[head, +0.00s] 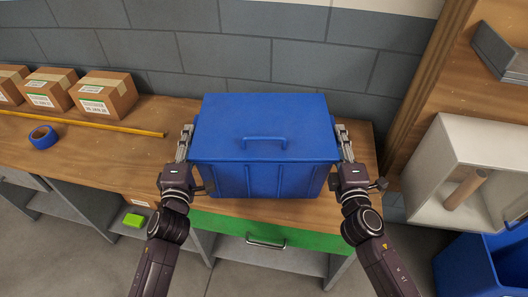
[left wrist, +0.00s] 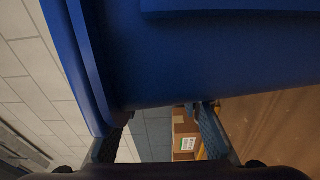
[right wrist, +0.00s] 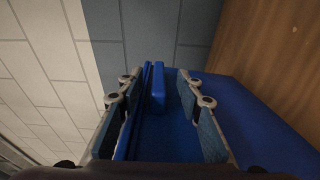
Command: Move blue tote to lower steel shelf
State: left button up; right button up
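The blue tote (head: 265,130), lidded with a handle on top, sits upright on the wooden workbench against the grey block wall. My left gripper (head: 184,143) is at the tote's left side; in the left wrist view its fingers (left wrist: 160,132) are spread, with the tote (left wrist: 200,55) filling the upper picture. My right gripper (head: 344,143) is at the tote's right side; in the right wrist view its fingers (right wrist: 160,115) are apart, with a blue rim or grip of the tote (right wrist: 157,88) between them. Contact is unclear. Grey shelf surfaces (head: 265,256) show under the bench; I cannot tell if these are the steel shelf.
Several cardboard boxes (head: 104,96), a yellow rod (head: 90,123) and blue tape (head: 43,137) lie on the bench at left. A green block (head: 134,220) is below the bench. A pale cubby (head: 455,165) and a blue bin (head: 470,270) stand at right.

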pick_arm(q)
jog(key=shift+w, duration=0.3)
pick_arm(e)
jog(key=shift+w, duration=0.15)
pick_arm(q)
grip_shut()
pick_arm(e)
grip_shut()
pick_arm(q)
jog(key=shift+w+r, duration=0.1)
jog(key=shift+r, duration=0.2)
pick_arm(e)
jog(key=shift+w+r, duration=0.1)
jog(key=shift+r, duration=0.2)
